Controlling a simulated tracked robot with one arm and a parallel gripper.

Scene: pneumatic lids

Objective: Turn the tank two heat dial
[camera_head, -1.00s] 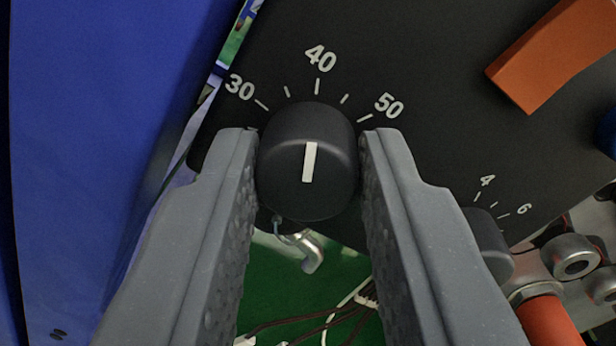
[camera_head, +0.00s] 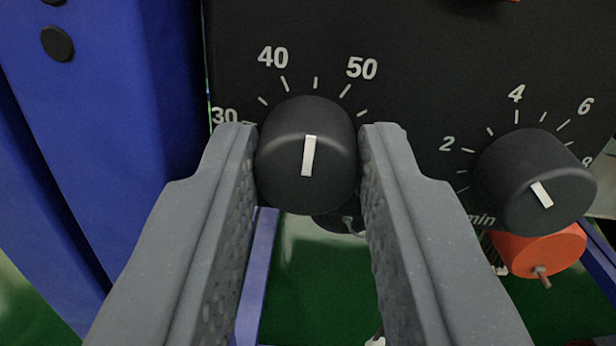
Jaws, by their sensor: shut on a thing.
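The heat dial is a round black knob (camera_head: 306,180) with a white pointer line, on a black panel (camera_head: 420,60). White numbers 30, 40 and 50 with tick marks curve above it. The white line points almost straight up, at about the tick midway between 40 and 50. My gripper (camera_head: 308,160) has its two grey fingers on the left and right sides of the knob and is shut on it. The fingers hide parts of the scale's lower ends and the knob's sides.
A second black knob (camera_head: 530,195), with a scale marked 2, 4, 6 and "min", sits close to the right of my right finger. An orange-red round part (camera_head: 540,250) is below it. A blue upright (camera_head: 120,110) stands close at the left.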

